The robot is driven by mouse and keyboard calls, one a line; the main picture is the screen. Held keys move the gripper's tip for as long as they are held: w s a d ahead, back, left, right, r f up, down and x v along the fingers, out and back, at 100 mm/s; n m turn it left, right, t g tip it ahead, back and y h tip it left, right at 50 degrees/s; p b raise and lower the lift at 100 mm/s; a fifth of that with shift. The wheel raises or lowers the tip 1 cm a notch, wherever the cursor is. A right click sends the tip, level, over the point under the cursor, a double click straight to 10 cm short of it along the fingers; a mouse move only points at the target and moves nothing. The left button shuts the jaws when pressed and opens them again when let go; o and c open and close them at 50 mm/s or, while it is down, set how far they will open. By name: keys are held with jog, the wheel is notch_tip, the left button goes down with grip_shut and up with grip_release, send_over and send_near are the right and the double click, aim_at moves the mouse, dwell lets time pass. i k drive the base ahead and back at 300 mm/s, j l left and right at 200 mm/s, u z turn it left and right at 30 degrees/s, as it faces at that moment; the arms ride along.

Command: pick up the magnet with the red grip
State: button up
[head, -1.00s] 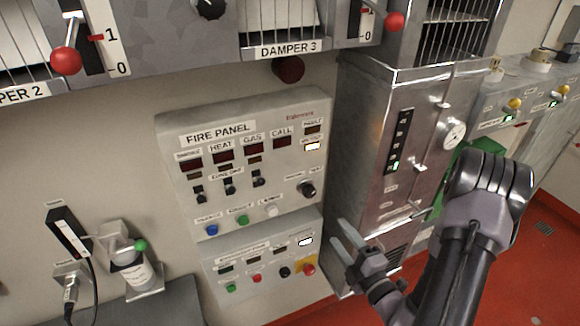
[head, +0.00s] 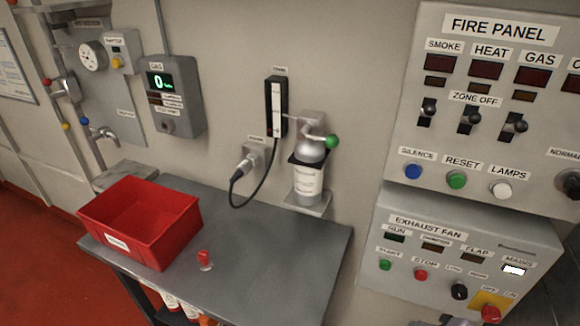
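A small object with a red grip (head: 204,256) stands on the grey table, just right of the red bin; it looks like the magnet. Its lower part is pale and too small to make out well. My gripper is not in view now, so I cannot see whether it is open or shut.
A red bin (head: 110,231) stands on the left of the grey table (head: 270,262); the table's right part is clear. A gas bottle (head: 308,178) and a plugged-in black cable (head: 262,185) are on the wall behind. The fire panel (head: 440,150) is at right.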

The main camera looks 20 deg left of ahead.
aim_at(205, 263)
jog(key=u, duration=1.8)
jog(key=i+j, duration=0.35)
jog(key=i, duration=0.2)
jog(key=i+j+z, duration=0.1)
jog(key=i+j, duration=0.2)
jog(key=i, duration=0.2)
